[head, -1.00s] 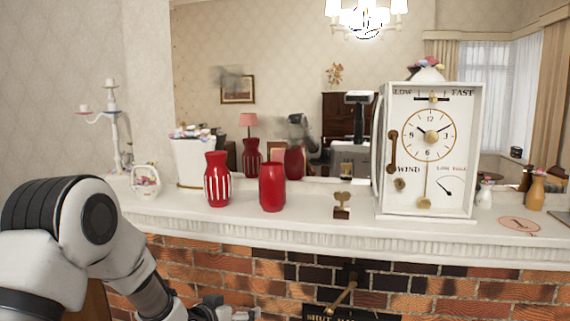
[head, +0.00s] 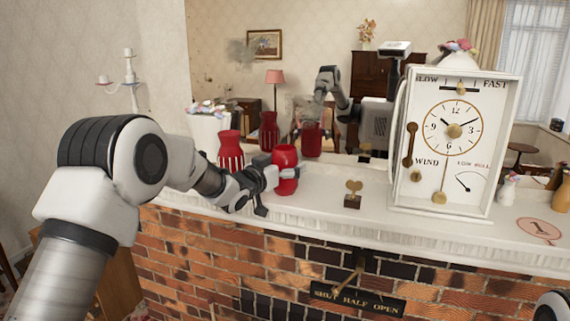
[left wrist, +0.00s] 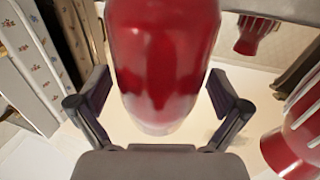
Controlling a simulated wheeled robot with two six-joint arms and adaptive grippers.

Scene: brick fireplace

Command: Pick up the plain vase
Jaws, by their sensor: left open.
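The plain vase (head: 286,165) is glossy red and stands upright on the white mantel. My left gripper (head: 268,188) is at its front left side in the head view, open. In the left wrist view the plain vase (left wrist: 165,60) fills the space between the two spread fingers (left wrist: 158,98), with a small gap at each side. The red vase with white stripes (head: 231,150) stands just left of the plain one, partly behind my left arm. It also shows at the right edge of the left wrist view (left wrist: 296,145). My right gripper is out of view.
A white clock (head: 455,140) and a small brass key on a block (head: 353,195) stand to the right on the mantel (head: 330,203). A white planter (head: 208,130) is at the left. The mirror behind reflects the vases and my arm. Brickwork (head: 200,245) lies below.

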